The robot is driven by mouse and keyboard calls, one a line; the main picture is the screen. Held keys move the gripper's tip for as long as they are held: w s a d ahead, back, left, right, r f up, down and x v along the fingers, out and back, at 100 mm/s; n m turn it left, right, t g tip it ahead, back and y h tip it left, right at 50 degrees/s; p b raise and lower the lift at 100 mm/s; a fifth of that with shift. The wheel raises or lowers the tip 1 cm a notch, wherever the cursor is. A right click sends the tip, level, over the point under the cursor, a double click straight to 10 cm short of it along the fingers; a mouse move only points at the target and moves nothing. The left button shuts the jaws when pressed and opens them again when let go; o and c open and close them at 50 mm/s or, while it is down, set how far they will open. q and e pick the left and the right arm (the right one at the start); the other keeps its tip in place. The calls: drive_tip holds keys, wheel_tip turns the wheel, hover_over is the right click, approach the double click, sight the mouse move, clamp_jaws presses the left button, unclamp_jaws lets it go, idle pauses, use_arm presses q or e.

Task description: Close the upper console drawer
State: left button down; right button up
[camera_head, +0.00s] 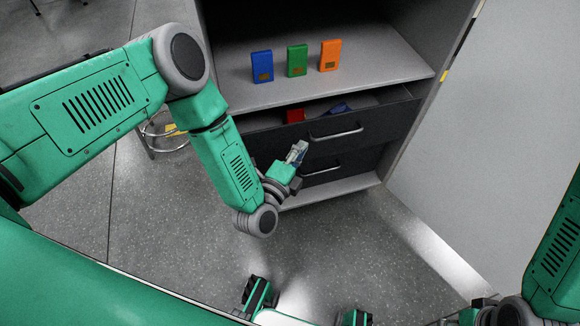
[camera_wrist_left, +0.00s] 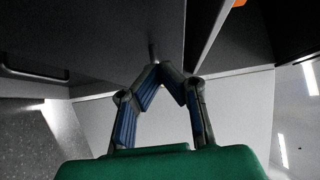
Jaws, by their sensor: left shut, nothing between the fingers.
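The upper console drawer (camera_head: 375,125) is dark grey and stands partly open under the shelf. Its bar handle (camera_head: 335,133) is on the front, and a red item (camera_head: 295,116) and a blue item (camera_head: 340,108) show inside. My left gripper (camera_head: 298,150) is in front of the drawer, left of and slightly below the handle. In the left wrist view its fingertips (camera_wrist_left: 158,68) meet with nothing between them, close to a dark panel. I cannot tell whether they touch it. My right arm shows at the right edge, but its gripper is out of view.
A blue box (camera_head: 262,66), a green box (camera_head: 297,60) and an orange box (camera_head: 330,55) stand on the shelf (camera_head: 385,65) above. A lower drawer (camera_head: 355,165) is below. A pale panel (camera_head: 490,140) rises at the right. A stool (camera_head: 165,135) stands at the left.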

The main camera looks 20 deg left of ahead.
sight(302, 129)
use_arm(q)
drive_tip(key=w, duration=0.1)
drive_tip(key=w+a+b, duration=0.1)
drive_tip(key=w, duration=0.1)
drive_tip(key=shift+a, duration=0.2)
drive_tip(key=shift+w+a, duration=0.2)
drive_tip(key=shift+a, duration=0.2)
drive_tip(key=w+a, duration=0.3)
drive_tip(key=w, duration=0.2)
drive_tip(key=shift+w+a, duration=0.2)
drive_tip(key=shift+a, duration=0.05)
